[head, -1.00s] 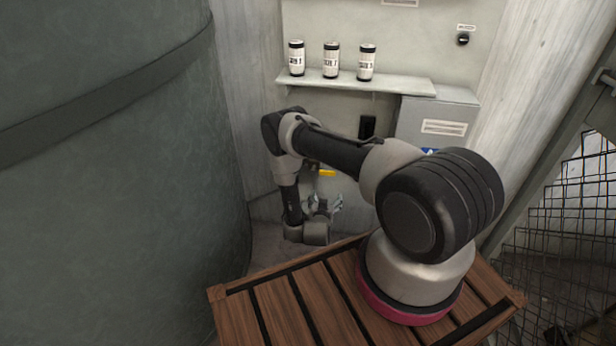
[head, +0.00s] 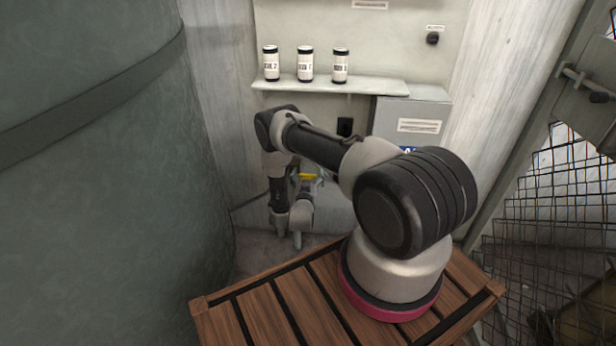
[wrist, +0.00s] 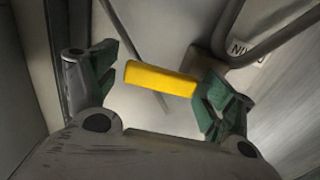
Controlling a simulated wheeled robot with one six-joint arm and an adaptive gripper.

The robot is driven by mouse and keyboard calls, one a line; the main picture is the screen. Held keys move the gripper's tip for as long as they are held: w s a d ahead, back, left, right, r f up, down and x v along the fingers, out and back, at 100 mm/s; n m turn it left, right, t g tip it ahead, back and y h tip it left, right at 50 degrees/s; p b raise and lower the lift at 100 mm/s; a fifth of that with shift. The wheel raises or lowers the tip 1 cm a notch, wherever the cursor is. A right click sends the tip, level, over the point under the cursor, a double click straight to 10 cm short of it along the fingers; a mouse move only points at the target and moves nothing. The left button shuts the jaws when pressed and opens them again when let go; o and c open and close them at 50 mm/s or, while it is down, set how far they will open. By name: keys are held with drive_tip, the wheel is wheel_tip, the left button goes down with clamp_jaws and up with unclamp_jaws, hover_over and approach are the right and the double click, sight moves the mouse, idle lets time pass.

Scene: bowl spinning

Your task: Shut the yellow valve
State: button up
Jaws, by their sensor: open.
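The yellow valve handle (wrist: 160,79) shows in the wrist view as a bar lying nearly crosswise, tilted slightly down to the right. My gripper (wrist: 155,85) is open, with one green-padded finger on each side of the bar. The right end of the bar is close to the right finger; I cannot tell if they touch. In the head view the yellow valve handle (head: 306,177) is a small patch just behind my gripper (head: 298,238), partly hidden by my arm. The valve's body is not clearly visible.
Grey pipes (wrist: 275,45) run behind the handle beside a label. A shelf (head: 375,87) with three cans stands above, and a grey box (head: 410,115) is to its right. A large green tank (head: 90,200) fills the left. A wire mesh (head: 550,210) is at right.

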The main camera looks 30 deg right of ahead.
drive_tip(key=c, duration=1.5)
drive_tip(key=shift+o, duration=0.2)
drive_tip(key=shift+f, duration=0.1)
wheel_tip(320, 180, down, 2)
drive_tip(key=m, duration=0.4)
drive_tip(key=shift+a+f+m, duration=0.1)
drive_tip(key=shift+f+m, duration=0.05)
drive_tip(key=shift+m, duration=0.15)
drive_tip(key=w+a+f+m, duration=0.2)
drive_tip(key=a+f+m, duration=0.2)
drive_tip(key=m, duration=0.9)
drive_tip(key=shift+w+a, duration=0.15)
drive_tip(key=shift+w, duration=0.25)
drive_tip(key=shift+f+m, duration=0.1)
drive_tip(key=shift+m, duration=0.2)
